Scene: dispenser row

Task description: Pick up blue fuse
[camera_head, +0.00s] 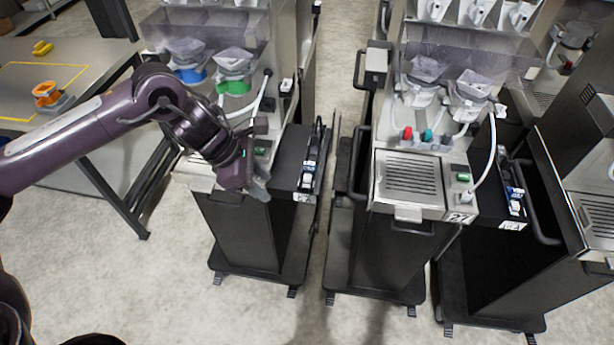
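My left gripper (260,188) hangs over the front right part of the left dispenser (237,222), close to its dark side panel. Its grey fingers are small and seen from the side, so I cannot tell whether they are open or shut. No blue fuse can be made out for certain. A small part with blue on it (514,192) sits on the dark side panel of the middle dispenser (408,185), well right of the gripper. A similar pale part (308,177) is on the left dispenser's side panel, just right of the gripper. My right gripper is out of view.
A table (95,60) at the left holds an orange and grey item (47,94) and a yellow item (41,48). Another dispenser (597,210) stands at the right edge. A narrow floor gap separates the left and middle dispensers. The floor in front is clear.

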